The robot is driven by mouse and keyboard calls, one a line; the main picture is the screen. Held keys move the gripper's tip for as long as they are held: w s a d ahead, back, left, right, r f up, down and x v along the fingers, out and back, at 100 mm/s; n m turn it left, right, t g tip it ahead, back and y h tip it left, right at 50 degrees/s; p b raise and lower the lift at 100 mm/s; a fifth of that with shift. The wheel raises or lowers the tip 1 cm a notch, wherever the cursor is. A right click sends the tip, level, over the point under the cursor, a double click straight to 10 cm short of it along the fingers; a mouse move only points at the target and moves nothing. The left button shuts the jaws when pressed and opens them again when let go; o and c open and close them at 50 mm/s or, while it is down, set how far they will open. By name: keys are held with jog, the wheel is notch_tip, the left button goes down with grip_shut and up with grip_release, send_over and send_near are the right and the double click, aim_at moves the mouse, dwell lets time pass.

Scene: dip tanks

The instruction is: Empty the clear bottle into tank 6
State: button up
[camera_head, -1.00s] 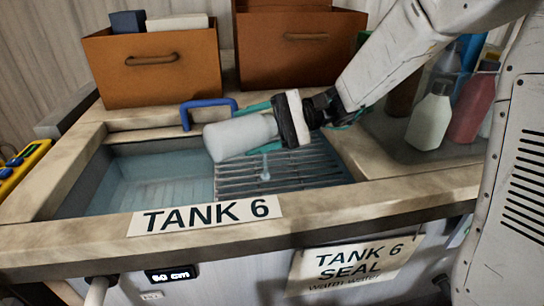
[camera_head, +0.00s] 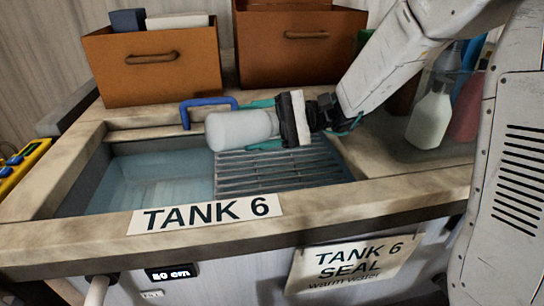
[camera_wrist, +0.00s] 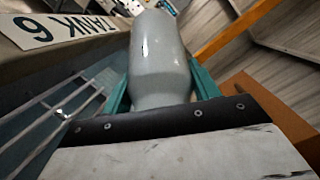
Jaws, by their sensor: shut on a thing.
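The pale, translucent bottle (camera_head: 240,131) lies nearly level in my gripper (camera_head: 280,122), its free end pointing left. It also shows in the wrist view (camera_wrist: 160,65), between the teal fingers. My gripper is shut on it. The bottle is above tank 6 (camera_head: 150,178), over the border between open water and the slatted rack (camera_head: 270,172). I cannot tell how much liquid is inside it, and no stream shows. The "TANK 6" label (camera_head: 207,214) is on the front rim.
A blue handle (camera_head: 208,105) stands at the tank's back rim, close behind the bottle. Two brown drawer boxes (camera_head: 155,70) (camera_head: 295,50) stand behind. A clear bin with bottles (camera_head: 430,118) is at right, partly behind my arm. A yellow device (camera_head: 20,168) is at far left.

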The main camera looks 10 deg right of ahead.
aim_at(259, 110)
jog(key=shift+y, duration=0.3)
jog(key=shift+d+r, duration=0.1)
jog(key=shift+r, duration=0.05)
jog(key=shift+w+d+r+m+y+p, duration=0.1)
jog(key=shift+d+r+m+y+p, duration=0.25)
jog(key=shift+r, duration=0.55)
jog(key=shift+w+a+r+m+y, duration=0.1)
jog(key=shift+r+m+y, duration=0.15)
jog(key=shift+r+y, duration=0.5)
jog(key=shift+w+d+r, duration=0.1)
jog(key=shift+d+r, duration=0.05)
jog(key=shift+r, duration=0.7)
jog(key=shift+f, duration=0.1)
